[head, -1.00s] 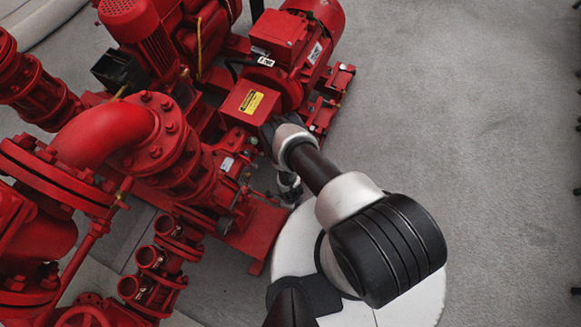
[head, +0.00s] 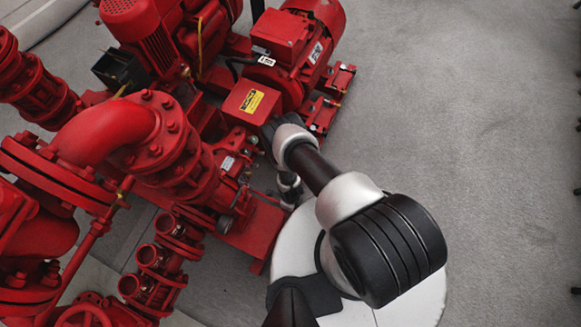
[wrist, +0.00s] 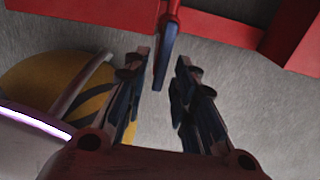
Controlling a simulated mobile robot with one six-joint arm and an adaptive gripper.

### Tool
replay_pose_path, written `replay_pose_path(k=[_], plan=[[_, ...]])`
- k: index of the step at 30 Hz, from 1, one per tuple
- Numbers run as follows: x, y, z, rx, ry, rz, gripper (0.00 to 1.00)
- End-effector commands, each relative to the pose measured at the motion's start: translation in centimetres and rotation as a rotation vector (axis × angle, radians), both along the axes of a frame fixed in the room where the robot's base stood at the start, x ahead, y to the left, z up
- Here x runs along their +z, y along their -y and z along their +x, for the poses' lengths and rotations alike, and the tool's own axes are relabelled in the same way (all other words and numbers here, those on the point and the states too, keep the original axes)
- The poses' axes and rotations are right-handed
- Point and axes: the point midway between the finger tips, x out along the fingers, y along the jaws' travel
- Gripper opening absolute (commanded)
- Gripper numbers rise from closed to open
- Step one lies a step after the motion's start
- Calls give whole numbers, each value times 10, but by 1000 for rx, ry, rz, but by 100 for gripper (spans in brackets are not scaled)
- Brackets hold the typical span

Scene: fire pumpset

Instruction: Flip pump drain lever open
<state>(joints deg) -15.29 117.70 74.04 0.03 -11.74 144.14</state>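The drain lever (wrist: 166,60) shows in the wrist view as a thin, dark blue-grey handle hanging from a red fitting at the top. My gripper (wrist: 163,78) is open, with one finger on each side of the lever's lower end. Gaps show between the lever and both fingers, and nothing is held. In the head view, the end of my arm (head: 289,190) is low beside the red pump (head: 215,180), partly behind my own arm links. I cannot make out the lever in the head view.
A red base frame (head: 258,228) runs close to my gripper; red beams also cross the top of the wrist view (wrist: 90,12). Red flanged pipes (head: 105,135) and a motor (head: 310,45) stand to the left and behind. Grey floor (head: 470,110) is clear at right.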

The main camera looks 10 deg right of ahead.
Motion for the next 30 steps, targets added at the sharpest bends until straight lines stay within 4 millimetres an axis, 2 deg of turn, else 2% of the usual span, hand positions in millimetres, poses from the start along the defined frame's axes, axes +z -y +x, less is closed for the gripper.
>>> replay_pose_path(k=[10, 14, 17, 27, 30], plan=[[1, 0, 0, 1, 0, 0, 30], [9, 0, 1, 1, 0, 0, 30], [23, 0, 1, 1, 0, 0, 30], [91, 0, 1, 1, 1, 0, 30], [106, 0, 1, 1, 0, 0, 30]])
